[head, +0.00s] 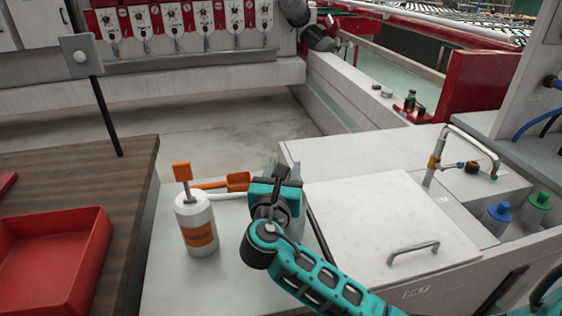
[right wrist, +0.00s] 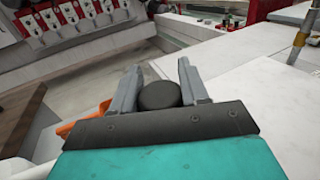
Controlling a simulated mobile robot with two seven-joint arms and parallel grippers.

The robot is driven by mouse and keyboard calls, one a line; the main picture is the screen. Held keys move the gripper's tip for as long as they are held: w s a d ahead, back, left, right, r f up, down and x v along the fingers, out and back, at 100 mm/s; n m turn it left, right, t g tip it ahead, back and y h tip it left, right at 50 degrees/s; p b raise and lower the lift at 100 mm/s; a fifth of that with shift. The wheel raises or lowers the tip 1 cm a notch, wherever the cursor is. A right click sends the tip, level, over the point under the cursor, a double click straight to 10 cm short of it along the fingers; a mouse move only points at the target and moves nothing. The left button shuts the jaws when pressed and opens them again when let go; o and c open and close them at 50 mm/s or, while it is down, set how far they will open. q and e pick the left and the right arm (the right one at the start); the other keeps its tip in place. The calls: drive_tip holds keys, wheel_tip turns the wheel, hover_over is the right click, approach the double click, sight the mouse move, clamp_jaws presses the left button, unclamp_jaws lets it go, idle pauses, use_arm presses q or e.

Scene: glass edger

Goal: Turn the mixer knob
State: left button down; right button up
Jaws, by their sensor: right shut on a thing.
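The mixer knob (right wrist: 159,96) is a round black cap between the two grey fingers of my right gripper (right wrist: 158,84) in the right wrist view. My right gripper is shut on it, with one finger on each side. In the head view my right gripper (head: 277,171) is at the far part of the light grey counter, just left of the white lidded box. The knob is largely hidden there by the gripper and wrist. My left gripper is not in view.
A red tray (head: 55,262) lies on the wooden table. A metal tap (head: 437,155) and a lid handle (head: 413,248) rise at the right.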

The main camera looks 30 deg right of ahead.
drive_tip(key=m+g+h, duration=0.2)
drive_tip(key=g+h, duration=0.1)
drive_tip(key=m+g+h, duration=0.1)
drive_tip(key=m+g, duration=0.1)
drive_tip(key=shift+s+d+r, duration=0.15)
drive_tip(key=shift+d+r, duration=0.05)
drive_tip(key=shift+r, duration=0.1)
drive_tip(key=shift+s+d+m+g+h, duration=0.1)
drive_tip(key=shift+s+m+g+h, duration=0.05)
drive_tip(key=shift+m+g+h, duration=1.15)
drive_tip(key=shift+g, duration=0.3)
drive_tip(key=o, duration=1)
drive_tip(key=shift+y, duration=0.3)
drive_tip(key=shift+f, duration=0.15)
drive_tip(key=shift+s, duration=0.1)
